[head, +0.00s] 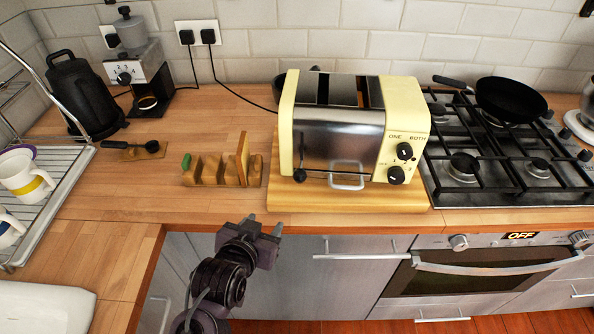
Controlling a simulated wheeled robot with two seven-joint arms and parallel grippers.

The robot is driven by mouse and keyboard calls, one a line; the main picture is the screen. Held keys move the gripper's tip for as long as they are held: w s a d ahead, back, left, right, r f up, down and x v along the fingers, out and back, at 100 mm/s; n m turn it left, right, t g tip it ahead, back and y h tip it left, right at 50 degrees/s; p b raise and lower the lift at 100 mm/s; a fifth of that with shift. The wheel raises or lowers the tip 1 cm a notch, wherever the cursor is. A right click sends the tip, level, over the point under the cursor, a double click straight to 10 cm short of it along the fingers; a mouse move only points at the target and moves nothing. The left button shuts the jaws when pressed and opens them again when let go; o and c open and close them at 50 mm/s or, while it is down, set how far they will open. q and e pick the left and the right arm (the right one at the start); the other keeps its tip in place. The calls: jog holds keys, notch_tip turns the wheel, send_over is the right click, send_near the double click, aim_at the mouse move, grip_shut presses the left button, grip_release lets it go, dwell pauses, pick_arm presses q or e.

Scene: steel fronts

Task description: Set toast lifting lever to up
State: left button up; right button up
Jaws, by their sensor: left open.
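The cream and steel toaster (338,135) stands on a wooden board (400,199) on the counter, with two long slots open on top. A round black knob (300,175), apparently the lifting lever, sits low at the left end of its front, below a thin vertical line. Two black dials (404,151) are on the cream panel at the right. My left gripper (262,223) is open and empty, in front of the counter edge, below and left of the knob and apart from it. My right gripper is not in view.
A wooden rack (222,172) stands on the counter left of the toaster. The gas hob (500,180) with a black pan (515,98) is close on the right. A dish rack (48,195) with mugs is at the far left. A steel drawer handle (360,255) juts out below the counter.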

aim_at(298, 181)
pick_arm(q)
jog(key=w+d+r+t, duration=0.1)
jog(key=d+t, duration=0.1)
jog(key=d+r+m+t+h, duration=0.1)
jog(key=r+t, duration=0.1)
jog(key=w+d+r+t, duration=0.1)
jog(key=d+r, duration=0.1)
jog(key=shift+w+d+r+m+t+h, duration=0.1)
jog(key=shift+w+d+m+t+h, duration=0.2)
jog(key=shift+w+m+t+h, duration=0.1)
jog(key=p+x, duration=0.2)
jog(key=x, duration=0.5)
jog(key=shift+w, duration=0.1)
grip_shut()
